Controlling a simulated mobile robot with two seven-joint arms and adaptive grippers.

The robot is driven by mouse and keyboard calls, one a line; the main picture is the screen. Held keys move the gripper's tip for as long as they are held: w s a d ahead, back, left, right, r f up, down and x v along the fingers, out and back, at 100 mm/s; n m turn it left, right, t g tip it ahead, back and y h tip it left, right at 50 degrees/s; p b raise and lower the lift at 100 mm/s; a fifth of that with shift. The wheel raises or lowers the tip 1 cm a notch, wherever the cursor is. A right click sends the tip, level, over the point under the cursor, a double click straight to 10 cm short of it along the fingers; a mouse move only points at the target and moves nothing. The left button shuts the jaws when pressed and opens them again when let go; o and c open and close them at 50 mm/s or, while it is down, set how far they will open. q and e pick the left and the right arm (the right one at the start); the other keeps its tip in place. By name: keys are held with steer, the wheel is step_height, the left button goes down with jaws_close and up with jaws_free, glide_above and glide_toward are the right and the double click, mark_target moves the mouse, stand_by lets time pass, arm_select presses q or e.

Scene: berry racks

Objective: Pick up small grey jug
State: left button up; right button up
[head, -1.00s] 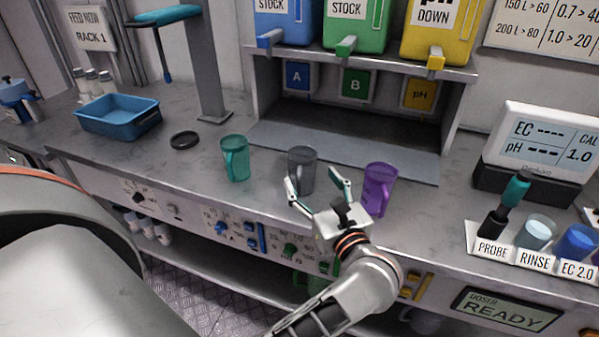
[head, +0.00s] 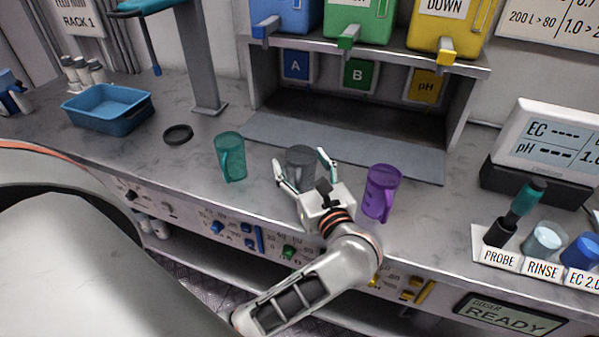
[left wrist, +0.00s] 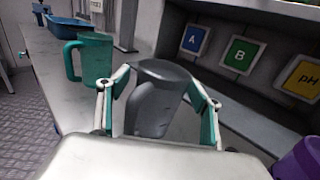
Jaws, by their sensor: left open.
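The small grey jug (head: 299,158) stands upright on the grey bench between a teal jug (head: 230,157) and a purple jug (head: 382,192). My left gripper (head: 302,165) is open, with a finger on each side of the grey jug; its palm hides the lower part. In the left wrist view the grey jug (left wrist: 158,95) stands between the open fingers, with its handle toward the camera's left. I cannot tell whether the fingers touch it. My right gripper is not in view.
The teal jug also shows in the left wrist view (left wrist: 93,58), just left of my finger. A dispenser shelf (head: 350,135) stands behind. A black ring (head: 178,134) and blue tray (head: 108,106) lie left. The probe holder (head: 500,258) is at right.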

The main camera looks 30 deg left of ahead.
arm_select(q)
steer(key=c, duration=1.2)
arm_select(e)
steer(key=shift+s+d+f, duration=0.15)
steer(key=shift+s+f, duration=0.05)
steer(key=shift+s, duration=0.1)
arm_select(q)
steer(key=shift+r, duration=0.1)
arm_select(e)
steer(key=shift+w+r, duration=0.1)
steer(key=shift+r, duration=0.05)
